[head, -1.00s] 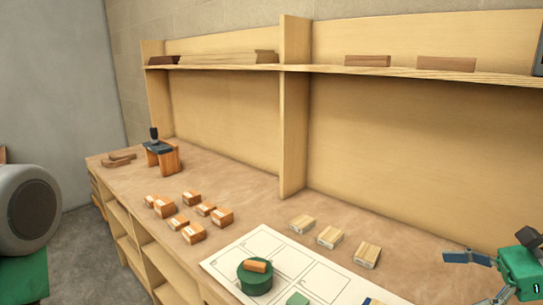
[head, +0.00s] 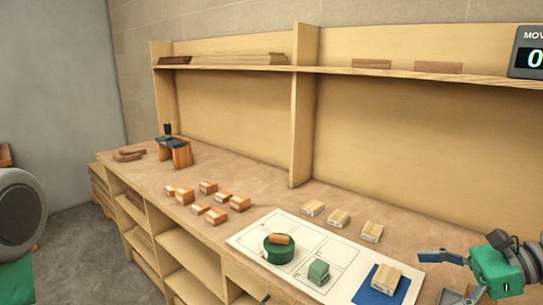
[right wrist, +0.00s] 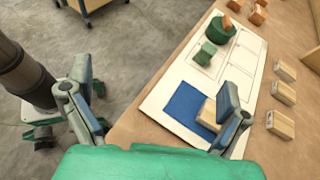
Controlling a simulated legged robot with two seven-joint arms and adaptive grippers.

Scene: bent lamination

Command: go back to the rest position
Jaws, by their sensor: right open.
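My right gripper (head: 443,279) is at the lower right of the head view, open and empty, right of the blue square. In the right wrist view its two fingers (right wrist: 158,112) are spread wide. My left gripper is in neither current view. A pale wood block (head: 386,279) lies on the blue square (head: 365,297) at the white sheet's near right corner. In the right wrist view one finger partly hides this block (right wrist: 207,113).
The gridded white sheet (head: 250,236) carries a round green piece (head: 279,254) with an orange block on top, and a green block (head: 318,272). Pale blocks (head: 340,217) and several orange blocks (head: 216,216) lie on the bench. A shelf (head: 230,67) stands behind.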

